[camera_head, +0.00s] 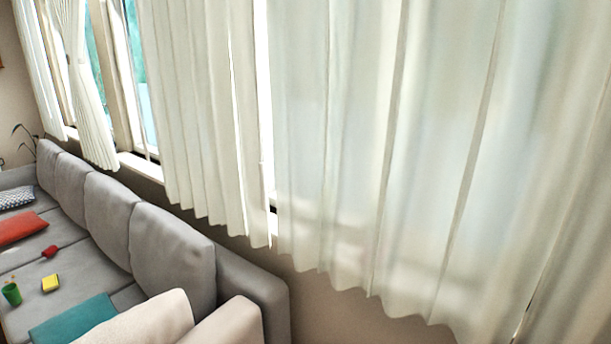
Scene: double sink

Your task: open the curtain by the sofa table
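A large pale, half-sheer curtain (410,150) fills the right half of the head view and hangs in folds over a window. Its wavy lower hem ends above the floor. A second cream curtain (195,110) hangs left of it, with a narrow bright gap between the two. Other curtains (80,80) hang farther left, with window glass showing between them. No sofa table is visible, so I cannot tell which curtain is beside it. My gripper is not in view.
A grey sofa (168,258) stands along the wall at the left. On it lie a red cushion (20,227), a teal cushion (72,319), a green cup (12,294) and a yellow block (51,284). A beige seat back (150,322) is in the near foreground.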

